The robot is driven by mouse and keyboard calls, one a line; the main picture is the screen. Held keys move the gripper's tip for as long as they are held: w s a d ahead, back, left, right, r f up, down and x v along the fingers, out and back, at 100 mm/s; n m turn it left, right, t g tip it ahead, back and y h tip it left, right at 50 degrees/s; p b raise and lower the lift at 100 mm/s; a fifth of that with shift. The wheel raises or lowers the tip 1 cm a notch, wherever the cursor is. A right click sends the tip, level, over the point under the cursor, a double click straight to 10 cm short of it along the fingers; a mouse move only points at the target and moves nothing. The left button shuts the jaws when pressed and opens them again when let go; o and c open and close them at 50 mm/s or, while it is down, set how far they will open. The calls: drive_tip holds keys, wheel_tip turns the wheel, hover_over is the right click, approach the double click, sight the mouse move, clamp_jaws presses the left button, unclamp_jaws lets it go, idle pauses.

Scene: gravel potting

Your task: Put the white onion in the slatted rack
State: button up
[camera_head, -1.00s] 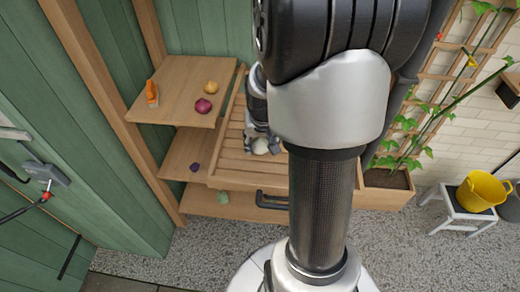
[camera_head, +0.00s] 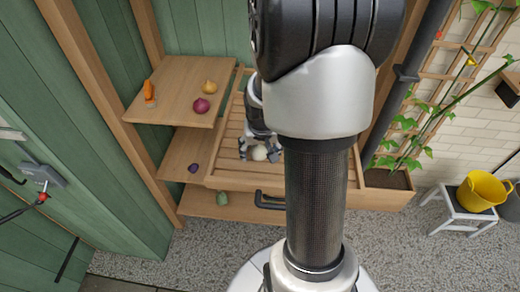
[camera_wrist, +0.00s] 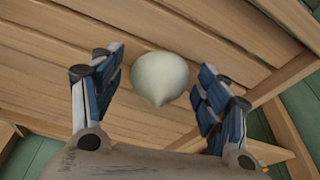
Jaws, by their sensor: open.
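The white onion (camera_head: 259,153) lies on the slats of the slatted rack (camera_head: 232,158), near its front. In the wrist view the onion (camera_wrist: 160,78) sits between the two fingers of my gripper (camera_wrist: 159,90), with a gap on each side. My gripper (camera_head: 259,148) is open and low over the rack in the head view. The wooden slats (camera_wrist: 55,70) show behind the onion in the wrist view. My arm hides the right part of the rack in the head view.
Left of the rack, a top shelf (camera_head: 170,110) holds a red onion (camera_head: 201,105), a yellow onion (camera_head: 210,87) and an orange-topped bottle (camera_head: 149,92). Lower shelves hold a small purple item (camera_head: 193,168) and a green one (camera_head: 221,198). A yellow bucket (camera_head: 482,192) stands on a stool at right.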

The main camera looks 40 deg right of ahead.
drive_tip(key=shift+r, duration=0.5)
drive_tip(key=p+v, duration=0.3)
drive_tip(key=v, duration=0.8)
drive_tip(key=shift+r, duration=0.15)
